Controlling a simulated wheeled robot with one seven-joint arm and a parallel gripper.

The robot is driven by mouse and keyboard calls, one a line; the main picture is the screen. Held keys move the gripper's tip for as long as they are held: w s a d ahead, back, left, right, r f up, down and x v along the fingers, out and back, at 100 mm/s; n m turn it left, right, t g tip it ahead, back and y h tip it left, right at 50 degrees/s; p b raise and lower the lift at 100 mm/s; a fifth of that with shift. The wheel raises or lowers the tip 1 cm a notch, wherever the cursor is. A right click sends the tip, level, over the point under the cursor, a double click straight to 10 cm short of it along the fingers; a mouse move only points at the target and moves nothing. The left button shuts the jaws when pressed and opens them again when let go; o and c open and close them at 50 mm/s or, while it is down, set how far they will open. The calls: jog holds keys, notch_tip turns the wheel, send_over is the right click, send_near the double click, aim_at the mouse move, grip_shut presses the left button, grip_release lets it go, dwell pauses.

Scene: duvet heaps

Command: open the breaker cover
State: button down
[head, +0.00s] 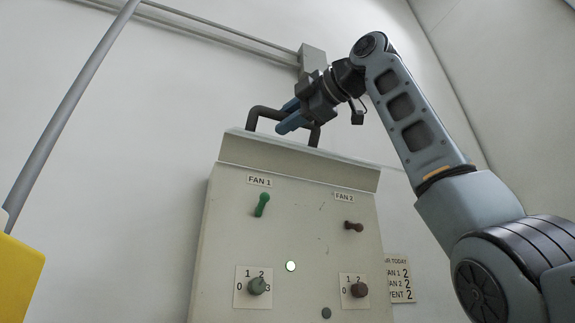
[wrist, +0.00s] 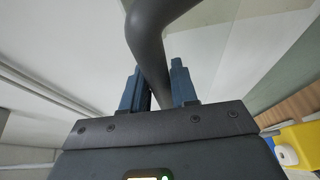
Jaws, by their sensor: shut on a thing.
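A pale grey cabinet (head: 232,235) stands against the wall. A slanted cover (head: 290,160) runs across its top. A dark bent handle (head: 255,117) rises above the cover. My gripper (head: 288,116) is at this handle, with its blue fingers around the bar. In the wrist view, the dark handle (wrist: 150,50) passes between the two fingers of my gripper (wrist: 158,85), which is shut on it. Part of the handle is hidden behind the fingers in the head view. The cover looks seated on the cabinet's top edge.
The cabinet front has a green lever (head: 262,205) under "FAN 1", a brown lever (head: 353,226) under "FAN 2", two dials and a lit lamp (head: 290,266). A note (head: 401,279) hangs to the right. A yellow object (head: 18,275) and a grey pipe (head: 75,95) are at left.

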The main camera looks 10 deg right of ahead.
jog(key=shift+r, duration=0.15)
jog(key=c, duration=1.1)
grip_release()
jog(key=shift+o, duration=0.2)
jog(key=b+v, duration=0.2)
jog(key=v, duration=0.5)
jog(key=shift+s+d, duration=0.2)
jog(key=shift+s, duration=0.15)
